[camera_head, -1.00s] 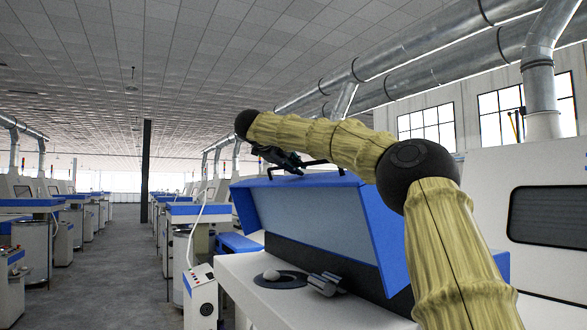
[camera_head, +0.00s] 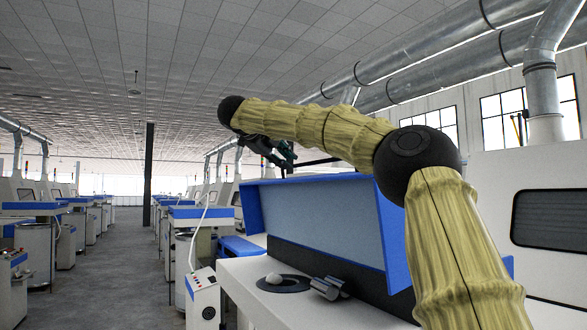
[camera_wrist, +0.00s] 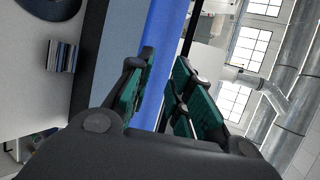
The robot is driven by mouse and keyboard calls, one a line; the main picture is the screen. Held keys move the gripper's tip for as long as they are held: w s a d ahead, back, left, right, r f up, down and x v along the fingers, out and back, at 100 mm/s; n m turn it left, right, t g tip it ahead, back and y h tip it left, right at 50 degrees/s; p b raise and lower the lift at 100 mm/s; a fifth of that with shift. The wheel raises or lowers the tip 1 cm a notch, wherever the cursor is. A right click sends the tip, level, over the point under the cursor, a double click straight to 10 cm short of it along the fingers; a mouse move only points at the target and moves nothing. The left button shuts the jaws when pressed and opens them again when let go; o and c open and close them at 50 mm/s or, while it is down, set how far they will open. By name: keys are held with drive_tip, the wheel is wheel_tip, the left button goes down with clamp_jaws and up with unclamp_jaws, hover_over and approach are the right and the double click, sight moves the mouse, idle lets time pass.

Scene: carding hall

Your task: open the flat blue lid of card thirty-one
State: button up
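The blue lid (camera_head: 325,220) of the nearest card stands raised, its grey-blue inner face toward the head camera. My gripper (camera_head: 284,160) is at the lid's top edge, partly hidden by my arm. A thin black bar (camera_head: 318,162) runs along that edge beside the gripper. In the wrist view, my green-padded fingers (camera_wrist: 165,62) are apart, with the lid's blue edge (camera_wrist: 165,25) beyond them. The dark bar (camera_wrist: 190,35) passes across the gap between the fingers; contact with it cannot be told. I cannot read a card number.
More machines line the aisle (camera_head: 115,260), whose floor is clear. Ducts (camera_head: 450,65) run overhead.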

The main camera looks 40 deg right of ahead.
drive_tip(key=shift+v, duration=2.3)
